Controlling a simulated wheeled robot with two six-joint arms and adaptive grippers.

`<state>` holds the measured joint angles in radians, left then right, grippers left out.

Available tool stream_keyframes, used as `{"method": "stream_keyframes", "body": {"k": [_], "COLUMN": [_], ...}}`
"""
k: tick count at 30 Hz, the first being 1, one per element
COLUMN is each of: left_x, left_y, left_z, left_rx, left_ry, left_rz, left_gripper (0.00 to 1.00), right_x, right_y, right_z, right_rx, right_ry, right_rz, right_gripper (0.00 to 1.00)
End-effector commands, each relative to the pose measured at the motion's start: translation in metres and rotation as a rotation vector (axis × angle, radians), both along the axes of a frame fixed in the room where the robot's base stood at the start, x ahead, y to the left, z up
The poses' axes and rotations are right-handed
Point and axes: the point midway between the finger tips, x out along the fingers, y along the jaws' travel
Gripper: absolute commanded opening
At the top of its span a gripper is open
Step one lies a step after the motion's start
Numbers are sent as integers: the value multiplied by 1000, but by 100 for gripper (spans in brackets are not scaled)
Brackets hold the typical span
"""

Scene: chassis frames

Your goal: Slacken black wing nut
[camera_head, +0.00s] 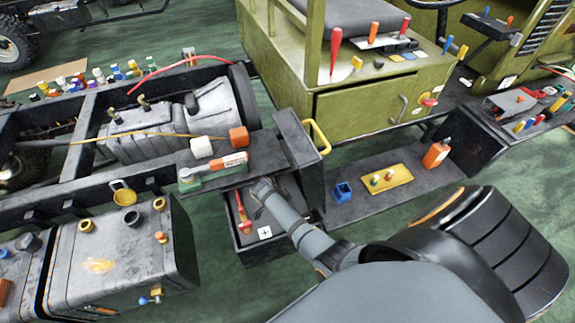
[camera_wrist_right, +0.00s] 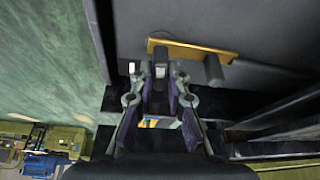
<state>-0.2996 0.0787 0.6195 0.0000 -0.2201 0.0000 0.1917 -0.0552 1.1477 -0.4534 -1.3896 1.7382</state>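My right arm reaches in from the lower right in the head view. Its gripper (camera_head: 261,188) is at the open black box (camera_head: 243,240) beside the chassis frame. A small grey post and a brass-coloured bar (camera_wrist_right: 200,50) show just beyond the tips. A short black stub (camera_wrist_right: 213,70) sticks out to the right of the fingers and may be the black wing nut; I cannot tell surely. No wing nut is clear in the head view. My left gripper is not in view.
A red-handled tool (camera_head: 242,213) is in the box, close to the gripper. A dark upright block (camera_head: 299,160) and a green-and-orange tool (camera_head: 213,168) flank the arm.

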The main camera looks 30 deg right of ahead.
Motion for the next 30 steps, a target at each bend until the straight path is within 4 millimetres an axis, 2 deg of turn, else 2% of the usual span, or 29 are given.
{"method": "stream_keyframes", "body": {"k": [14, 30], "left_x": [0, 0], "left_y": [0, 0], "left_z": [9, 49], "left_rx": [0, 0], "left_ry": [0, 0], "left_rz": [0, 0], "left_gripper": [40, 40], "right_x": [-2, -5], "right_y": [0, -1], "right_z": [2, 3], "right_rx": [0, -1], "right_ry": [3, 3], "right_rz": [69, 527], "right_gripper": [0, 0]}}
